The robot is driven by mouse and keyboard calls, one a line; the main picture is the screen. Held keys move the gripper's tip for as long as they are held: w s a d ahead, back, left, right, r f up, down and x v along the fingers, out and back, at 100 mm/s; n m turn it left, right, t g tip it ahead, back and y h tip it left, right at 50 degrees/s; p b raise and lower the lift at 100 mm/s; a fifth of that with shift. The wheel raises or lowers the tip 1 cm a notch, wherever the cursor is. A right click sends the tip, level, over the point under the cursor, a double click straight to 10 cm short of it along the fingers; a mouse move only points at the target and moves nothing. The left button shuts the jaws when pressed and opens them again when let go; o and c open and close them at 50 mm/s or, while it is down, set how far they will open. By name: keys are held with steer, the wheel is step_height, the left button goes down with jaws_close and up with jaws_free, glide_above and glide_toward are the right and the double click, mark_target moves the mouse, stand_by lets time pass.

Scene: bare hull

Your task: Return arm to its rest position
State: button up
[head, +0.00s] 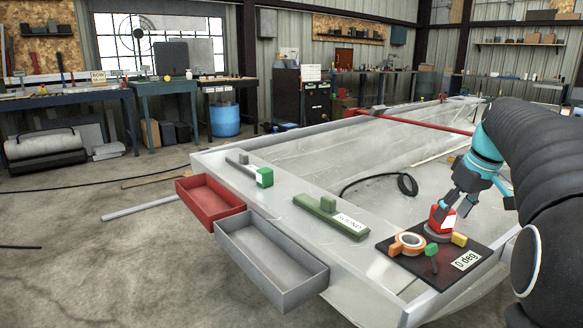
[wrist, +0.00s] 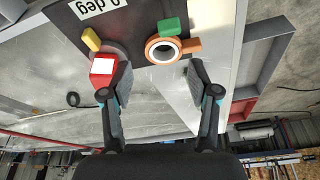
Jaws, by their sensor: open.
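My arm, black-sleeved with a turquoise band, reaches in from the right in the head view. My gripper (head: 458,202) is low over the dark board at the near right end of the hull. In the wrist view my gripper (wrist: 160,78) is open, its two fingers apart with nothing between them. A red block with a white face (head: 442,218) stands on a round grey base on the board, close by the fingers. In the wrist view the red block (wrist: 103,70) appears beside the left finger; whether they touch I cannot tell.
The dark board (head: 383,246) also carries an orange ring (head: 408,243), a green piece (head: 431,250), a yellow block (head: 459,240) and a "0 deg" label. A green bar (head: 328,217), red tray (head: 209,202) and grey tray (head: 271,262) lie left. A black cable loop (head: 407,184) lies behind.

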steer(key=s+a+f+m+h, duration=0.1)
steer(key=s+a+f+m, duration=0.35)
steer(key=s+f, duration=0.2)
steer(key=s+a+f+t, duration=0.1)
steer(key=s+a+f, duration=0.1)
steer(key=s+a, duration=0.6)
steer(key=s+a+f+n+t, duration=0.1)
steer(key=s+a+f, duration=0.2)
steer(key=s+a, duration=0.5)
steer(key=shift+s+a+f, duration=0.25)
steer(key=shift+s+a, duration=0.05)
steer(key=shift+s, duration=0.9)
